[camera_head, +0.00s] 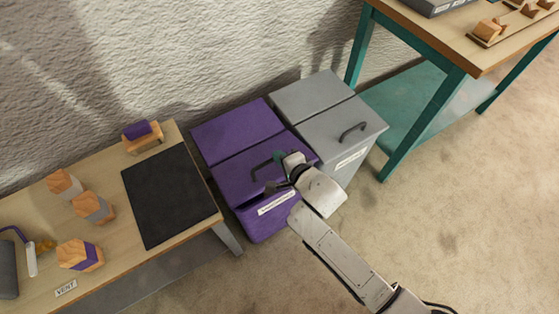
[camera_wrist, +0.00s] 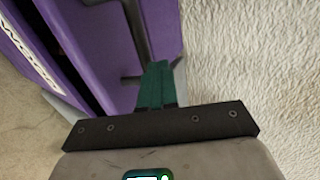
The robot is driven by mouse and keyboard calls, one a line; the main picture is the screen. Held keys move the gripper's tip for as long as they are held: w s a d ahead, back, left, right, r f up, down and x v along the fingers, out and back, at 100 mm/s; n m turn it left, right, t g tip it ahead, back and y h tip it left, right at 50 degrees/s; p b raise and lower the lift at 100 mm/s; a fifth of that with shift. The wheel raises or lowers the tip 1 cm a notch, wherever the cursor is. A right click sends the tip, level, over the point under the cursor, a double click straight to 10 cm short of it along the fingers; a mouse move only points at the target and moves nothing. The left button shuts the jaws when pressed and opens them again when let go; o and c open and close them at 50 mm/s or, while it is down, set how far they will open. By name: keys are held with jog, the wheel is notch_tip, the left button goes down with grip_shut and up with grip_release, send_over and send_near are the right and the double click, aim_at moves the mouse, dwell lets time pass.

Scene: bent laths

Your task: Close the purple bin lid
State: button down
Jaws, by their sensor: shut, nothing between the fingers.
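The purple bin (camera_head: 258,222) stands on the floor between the wooden table and the grey bin. Its front lid (camera_head: 236,178) has a dark bar handle (camera_head: 262,170); a dark gap shows between the lid's front edge and the bin body, so the lid looks slightly raised. The lid also fills the upper left of the wrist view (camera_wrist: 103,50), with the handle (camera_wrist: 136,30) running down it. My gripper (camera_head: 279,157) is over the lid beside the handle. Its teal fingers (camera_wrist: 155,85) are shut and empty, close to the handle's end; contact cannot be told.
The grey bin (camera_head: 320,128) with its own handle stands right against the purple one. A wooden table (camera_head: 195,240) with blocks and a black mat (camera_head: 165,200) is at left. A teal-legged table (camera_head: 455,80) is at upper right. A rough wall is behind; floor in front is clear.

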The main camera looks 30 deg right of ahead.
jog(key=shift+s+f+t+b, duration=0.4)
jog(key=shift+f+b, duration=0.35)
jog(key=shift+b, duration=1)
jog(key=shift+s+f+t+b, duration=0.4)
jog(key=shift+f+b, duration=0.4)
jog(key=shift+b, duration=0.9)
jog(key=shift+s+f+t+b, duration=0.25)
jog(key=shift+f+t+b, duration=0.4)
jog(key=shift+b, duration=1.1)
jog(key=b, duration=0.1)
jog(key=f+b, duration=0.1)
jog(key=b, duration=0.1)
jog(key=shift+s+t, duration=0.25)
jog(key=shift+b, duration=0.5)
